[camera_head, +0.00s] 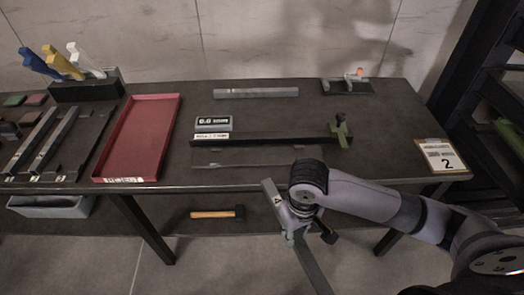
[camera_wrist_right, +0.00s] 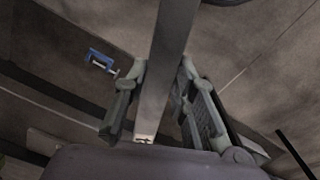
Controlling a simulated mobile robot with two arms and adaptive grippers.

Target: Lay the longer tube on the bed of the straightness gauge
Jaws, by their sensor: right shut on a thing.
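My right gripper (camera_head: 306,230) is shut on a long grey tube (camera_head: 313,268), in front of the table's front edge. The tube slants down toward the bottom of the head view, its upper end by the wrist. In the right wrist view the tube (camera_wrist_right: 168,60) runs between the two fingers (camera_wrist_right: 163,108), with a small marked label near its end. The straightness gauge has a long dark bed (camera_head: 275,139), a small display (camera_head: 213,123) at its left and a green part (camera_head: 341,132) at its right. No tube lies on the bed. My left gripper is not in view.
Another grey tube (camera_head: 255,93) lies at the back of the table. A red tray (camera_head: 140,135) stands left of the gauge, with grey bars (camera_head: 55,138) beyond it. A small clamp-like fixture (camera_head: 347,85) is at the back right. A sign (camera_head: 441,157) marks the right front corner. A hammer (camera_head: 217,213) lies below the tabletop.

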